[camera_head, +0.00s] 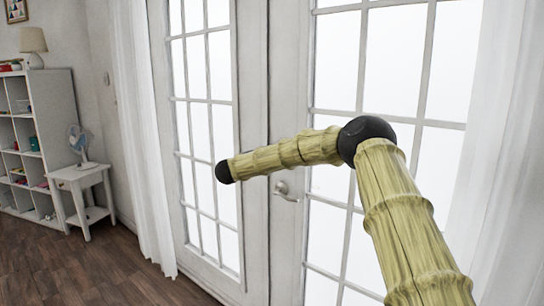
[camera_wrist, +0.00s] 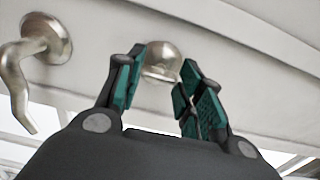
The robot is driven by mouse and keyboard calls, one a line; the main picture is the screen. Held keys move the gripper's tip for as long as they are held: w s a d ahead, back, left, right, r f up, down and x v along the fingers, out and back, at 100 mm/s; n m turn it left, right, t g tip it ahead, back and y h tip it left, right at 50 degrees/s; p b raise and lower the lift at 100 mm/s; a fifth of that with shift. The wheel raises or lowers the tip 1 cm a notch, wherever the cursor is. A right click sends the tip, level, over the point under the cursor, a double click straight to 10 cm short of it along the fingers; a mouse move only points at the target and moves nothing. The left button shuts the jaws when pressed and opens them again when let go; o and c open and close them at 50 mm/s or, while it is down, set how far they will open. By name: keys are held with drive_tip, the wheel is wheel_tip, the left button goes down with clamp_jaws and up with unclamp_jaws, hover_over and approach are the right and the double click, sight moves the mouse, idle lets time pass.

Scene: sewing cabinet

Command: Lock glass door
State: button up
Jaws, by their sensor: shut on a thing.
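The white glass door (camera_head: 326,160) is a pair of framed leaves with several panes, and it looks closed. A silvery lever handle (camera_head: 287,191) sits on its middle stile, and it also shows at the left of the wrist view (camera_wrist: 42,40). A round metal lock knob (camera_wrist: 162,54) sits beside the handle in the wrist view; in the head view my arm hides it. My gripper (camera_wrist: 162,66) has its teal-padded fingers on either side of the knob and is shut on it. The gripper itself is not visible in the head view.
White curtains (camera_head: 143,140) hang on both sides of the door. At the left stand a small white table (camera_head: 82,178) with a fan (camera_head: 80,145) and a white shelf unit (camera_head: 58,110). The wooden floor (camera_head: 110,270) at the lower left is clear.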

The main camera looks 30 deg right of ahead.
drive_tip(key=shift+a, duration=0.1)
drive_tip(key=o, duration=1)
drive_tip(key=shift+w, duration=0.15)
drive_tip(key=v, duration=1.2)
